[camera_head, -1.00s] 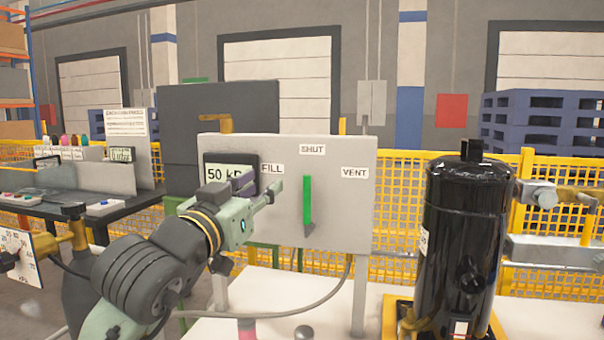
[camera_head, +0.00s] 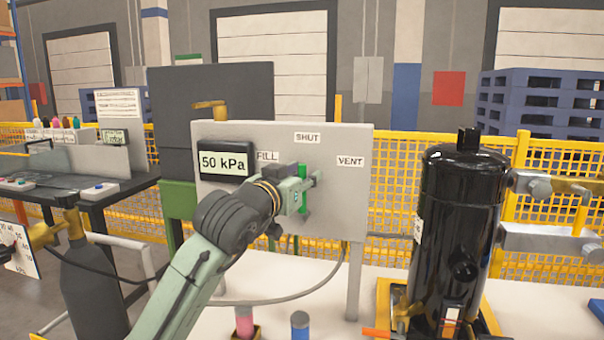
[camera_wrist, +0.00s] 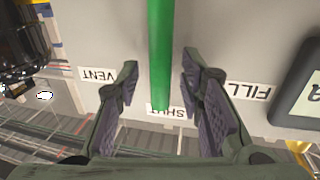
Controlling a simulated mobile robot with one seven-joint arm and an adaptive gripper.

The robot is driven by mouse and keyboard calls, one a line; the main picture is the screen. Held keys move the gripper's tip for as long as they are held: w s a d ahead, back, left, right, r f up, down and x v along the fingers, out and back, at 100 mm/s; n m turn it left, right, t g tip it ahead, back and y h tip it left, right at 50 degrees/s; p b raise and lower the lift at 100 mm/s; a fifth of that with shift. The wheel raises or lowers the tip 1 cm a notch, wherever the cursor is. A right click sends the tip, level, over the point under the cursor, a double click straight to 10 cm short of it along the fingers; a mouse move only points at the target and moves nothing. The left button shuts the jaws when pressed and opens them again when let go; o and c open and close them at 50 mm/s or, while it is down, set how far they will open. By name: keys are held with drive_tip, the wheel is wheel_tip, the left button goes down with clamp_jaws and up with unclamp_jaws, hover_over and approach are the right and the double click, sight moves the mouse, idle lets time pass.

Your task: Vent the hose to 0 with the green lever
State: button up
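The green lever (camera_head: 298,222) stands upright on a grey panel (camera_head: 339,212) and points toward the SHUT label (camera_head: 307,138). The VENT label (camera_head: 350,161) is at right, and FILL (camera_head: 268,156) is at left. The display (camera_head: 223,164) reads 50 kPa. My gripper (camera_head: 306,182) is at the lever and hides its middle. In the wrist view, turned upside down, my gripper (camera_wrist: 160,64) is open, with one finger on each side of the lever (camera_wrist: 160,38). Gaps show between fingers and lever.
A black tank (camera_head: 458,225) stands right of the panel. A hose (camera_head: 300,297) curves below the panel over a white surface. A pink cylinder (camera_head: 244,322) and a blue one (camera_head: 300,325) stand in front. A yellow mesh fence (camera_head: 397,200) runs behind.

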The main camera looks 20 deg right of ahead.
drive_tip(key=shift+c, duration=0.2)
clamp_jaws()
idle(0.3)
idle(0.4)
